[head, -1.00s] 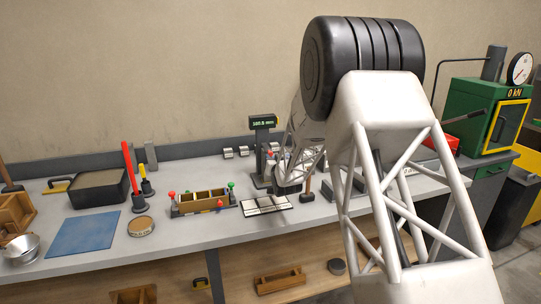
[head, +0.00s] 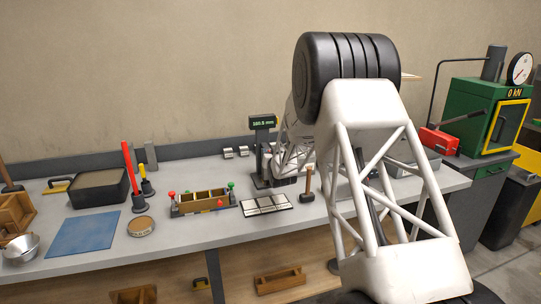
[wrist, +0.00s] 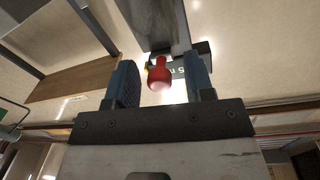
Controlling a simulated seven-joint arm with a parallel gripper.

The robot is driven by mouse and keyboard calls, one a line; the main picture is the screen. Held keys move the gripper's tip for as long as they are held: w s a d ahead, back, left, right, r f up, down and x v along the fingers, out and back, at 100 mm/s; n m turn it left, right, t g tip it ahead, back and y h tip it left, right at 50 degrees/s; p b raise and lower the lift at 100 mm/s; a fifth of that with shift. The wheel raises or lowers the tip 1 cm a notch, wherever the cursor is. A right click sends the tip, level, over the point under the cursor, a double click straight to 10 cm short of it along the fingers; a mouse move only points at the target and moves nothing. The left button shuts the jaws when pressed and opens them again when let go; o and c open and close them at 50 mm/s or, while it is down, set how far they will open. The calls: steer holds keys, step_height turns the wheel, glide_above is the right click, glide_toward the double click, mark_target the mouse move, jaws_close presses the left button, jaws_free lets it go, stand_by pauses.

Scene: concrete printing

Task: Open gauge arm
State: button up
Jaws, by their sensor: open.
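The gauge stands on the bench as a dark post with a green-lit mm display (head: 263,123); the display also shows in the wrist view (wrist: 180,71), partly hidden. A red knob (wrist: 159,82) on the gauge shows between the two blue-grey fingers of my gripper (wrist: 160,66). The fingers are open, with a gap on both sides of the knob. In the head view my gripper is beside the gauge post, largely hidden by my arm. The knob is not clearly visible there.
A hammer (head: 307,186) stands just right of the gauge, and a segmented plate (head: 266,204) lies in front. A wooden mould (head: 203,202) with coloured knobs is to the left. A green press (head: 487,115) stands at the far right.

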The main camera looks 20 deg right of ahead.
steer(key=shift+c, duration=0.4)
jaws_close()
